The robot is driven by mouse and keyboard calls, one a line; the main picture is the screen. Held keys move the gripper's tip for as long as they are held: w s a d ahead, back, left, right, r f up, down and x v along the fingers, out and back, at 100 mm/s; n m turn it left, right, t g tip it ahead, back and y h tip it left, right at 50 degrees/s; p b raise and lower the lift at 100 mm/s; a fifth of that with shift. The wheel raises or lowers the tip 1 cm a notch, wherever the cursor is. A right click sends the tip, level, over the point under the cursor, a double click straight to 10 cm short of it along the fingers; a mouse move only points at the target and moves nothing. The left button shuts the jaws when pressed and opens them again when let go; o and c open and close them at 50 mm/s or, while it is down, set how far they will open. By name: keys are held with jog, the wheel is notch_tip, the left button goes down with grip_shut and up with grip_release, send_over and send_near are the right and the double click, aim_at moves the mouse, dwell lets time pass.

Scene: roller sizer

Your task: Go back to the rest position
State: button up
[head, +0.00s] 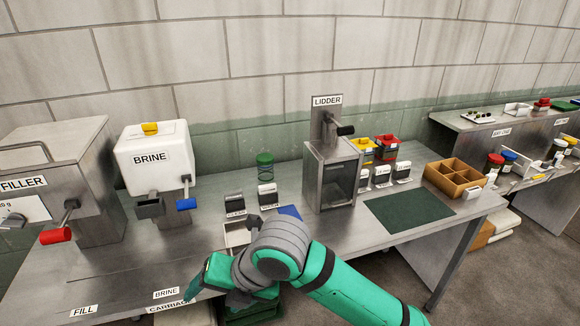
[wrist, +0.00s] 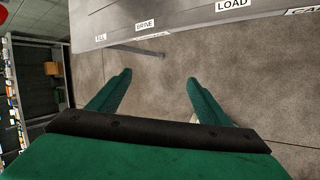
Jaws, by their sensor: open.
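My gripper (wrist: 155,92) is open in the wrist view, its two green fingers apart with only bare floor between them. In the head view my green and grey arm reaches in from the lower right, and the gripper end (head: 205,275) hangs at the front edge of the metal table (head: 350,240). The gripper's fingertips are hard to make out there. Nothing is held.
On the table stand a filler machine (head: 75,180), a white brine tank (head: 155,165) and a metal lidder (head: 330,175). A wooden divided box (head: 455,178) and a dark green mat (head: 408,210) lie to the right. Floor (wrist: 240,75) is clear below my gripper.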

jog(key=w+a+r+m+t+y, duration=0.4)
jog(key=a+r+m+t+y, duration=0.1)
jog(key=a+r+m+y, duration=0.4)
jog(key=s+d+f+m+t+h, duration=0.2)
jog(key=d+f+m+t+h, duration=0.35)
jog(key=f+m, duration=0.6)
jog(key=s+d+f+m+t+h, duration=0.2)
jog(key=d+f+m+t+h, duration=0.55)
jog(key=m, duration=0.65)
jog(key=s+d+f+g+h, duration=0.1)
jog(key=s+d+f, duration=0.2)
jog(key=s, duration=0.5)
jog(key=s+d+f+m+g, duration=0.1)
jog(key=s+d+f, duration=0.3)
jog(key=s, duration=0.5)
jog(key=s+d+f+m+g+h, duration=0.1)
jog(key=s+d+f+g, duration=0.1)
jog(key=s, duration=0.7)
jog(key=shift+d+f+g+h, duration=0.3)
jog(key=shift+d+f, duration=0.5)
jog(key=shift+d, duration=0.15)
